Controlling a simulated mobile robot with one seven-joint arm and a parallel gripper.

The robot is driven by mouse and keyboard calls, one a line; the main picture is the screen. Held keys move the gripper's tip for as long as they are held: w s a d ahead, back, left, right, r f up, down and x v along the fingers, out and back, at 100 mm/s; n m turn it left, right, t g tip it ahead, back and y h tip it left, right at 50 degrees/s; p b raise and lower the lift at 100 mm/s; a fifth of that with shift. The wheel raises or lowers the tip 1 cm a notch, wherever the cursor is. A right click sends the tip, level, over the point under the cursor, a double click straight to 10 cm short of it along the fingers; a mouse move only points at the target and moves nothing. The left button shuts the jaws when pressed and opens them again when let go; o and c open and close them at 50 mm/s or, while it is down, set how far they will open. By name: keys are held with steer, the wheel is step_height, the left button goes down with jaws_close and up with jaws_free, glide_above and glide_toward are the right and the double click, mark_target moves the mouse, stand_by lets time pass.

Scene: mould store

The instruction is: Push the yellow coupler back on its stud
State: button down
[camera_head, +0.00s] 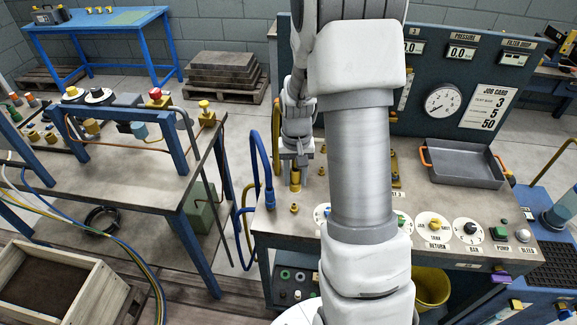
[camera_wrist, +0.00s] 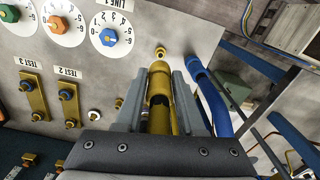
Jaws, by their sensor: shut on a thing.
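My gripper (camera_head: 296,167) is shut on the yellow coupler (camera_head: 295,181) above the left end of the bench. In the wrist view the coupler (camera_wrist: 159,88) lies between the two grey fingers of my gripper (camera_wrist: 158,98), with its open end pointing away from me. A small brass stud (camera_wrist: 160,53) shows just beyond that end. The coupler looks off this stud; the exact gap is hard to judge. In the head view a brass stud (camera_head: 294,208) stands on the bench top just in front of the coupler. Whether it is the same stud I cannot tell for certain.
A blue hose with a blue coupler (camera_wrist: 199,73) stands close to the right finger in the wrist view; the blue hose (camera_head: 262,160) is left of my gripper in the head view. Dials (camera_wrist: 110,36) and brass test plates (camera_wrist: 67,97) lie left. A grey tray (camera_head: 465,166) sits right.

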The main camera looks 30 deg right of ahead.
steer(key=shift+w, duration=0.25)
steer(key=b, duration=0.4)
glide_above(294, 206)
steer(key=shift+w+d+f, duration=0.1)
steer(key=shift+f, duration=1.4)
steer(key=shift+w+f, duration=0.1)
steer(key=shift+f, duration=1.4)
steer(key=shift+s+r, duration=0.1)
steer(key=shift+s, duration=0.05)
steer(key=shift+f+b, duration=1.5)
steer(key=shift+f, duration=0.05)
stand_by(0.5)
steer(key=shift+c, duration=2.2)
jaws_free()
step_height(294, 206, up, 17)
steer(key=shift+r+p, duration=0.2)
steer(key=shift+p, duration=0.55)
steer(key=shift+r, duration=0.1)
